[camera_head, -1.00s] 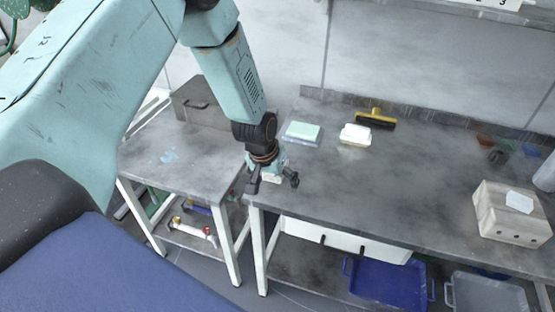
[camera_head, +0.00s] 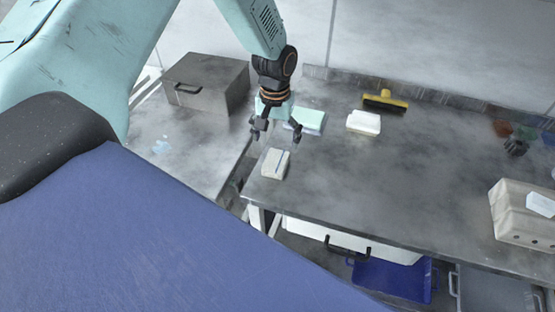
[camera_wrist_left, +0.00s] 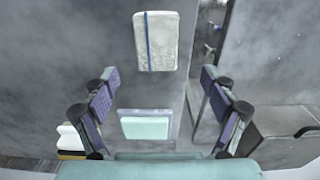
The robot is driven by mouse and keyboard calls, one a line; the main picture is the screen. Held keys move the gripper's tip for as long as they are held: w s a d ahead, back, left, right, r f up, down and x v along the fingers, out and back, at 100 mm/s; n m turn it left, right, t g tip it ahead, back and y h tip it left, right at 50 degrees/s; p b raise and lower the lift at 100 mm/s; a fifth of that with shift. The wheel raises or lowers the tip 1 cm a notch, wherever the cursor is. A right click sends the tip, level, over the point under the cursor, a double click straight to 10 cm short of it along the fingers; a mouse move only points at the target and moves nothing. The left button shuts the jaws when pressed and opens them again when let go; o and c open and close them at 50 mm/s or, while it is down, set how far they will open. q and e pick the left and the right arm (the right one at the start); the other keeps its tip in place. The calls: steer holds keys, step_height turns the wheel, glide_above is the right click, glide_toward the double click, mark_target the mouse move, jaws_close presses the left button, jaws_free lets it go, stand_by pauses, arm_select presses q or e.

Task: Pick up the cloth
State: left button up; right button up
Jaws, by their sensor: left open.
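The cloth appears to be the pale folded piece (camera_head: 275,163) with a thin blue stripe, lying near the front left corner of the long grey table. In the left wrist view it (camera_wrist_left: 156,42) lies flat at top centre, beyond the fingers. My left gripper (camera_head: 277,136) comes down from above, open and empty, with its fingers spread just behind the cloth in the head view. In the left wrist view the two fingers stand wide apart to either side, with nothing between them touching. My right gripper is not in view.
Behind the gripper lies a mint-green block (camera_head: 308,120). A white block (camera_head: 364,123) and a yellow-handled brush (camera_head: 385,101) lie farther right. A grey box (camera_head: 206,82) stands on the left table. A beige holed box (camera_head: 520,212) stands at right. The table's middle is clear.

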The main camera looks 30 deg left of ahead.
mark_target(276, 160)
arm_select(q)
steer(key=shift+s+f, duration=0.25)
steer(key=shift+s, duration=0.2)
steer(key=shift+s+f, duration=0.25)
steer(key=shift+f, duration=0.1)
steer(key=f, duration=0.3)
steer(key=d+f, duration=0.1)
steer(key=f, duration=0.1)
steer(key=shift+w+b, duration=0.3)
steer(key=shift+w, duration=0.1)
steer(key=shift+a+f, duration=0.15)
steer(key=shift+f, duration=0.3)
steer(key=shift+s+f, duration=0.1)
steer(key=shift+s, duration=0.3)
steer(key=shift+w, duration=0.2)
steer(key=shift+w+f, duration=0.2)
steer(key=c, duration=0.3)
steer(key=shift+s+r, duration=0.2)
steer(key=shift+s, duration=0.1)
steer(key=c, duration=0.4)
steer(key=shift+w+f, duration=0.1)
steer(key=shift+w, duration=0.1)
steer(key=c, duration=0.5)
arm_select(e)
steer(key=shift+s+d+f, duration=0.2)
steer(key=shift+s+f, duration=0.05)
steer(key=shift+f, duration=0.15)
arm_select(q)
steer(key=shift+s, duration=0.1)
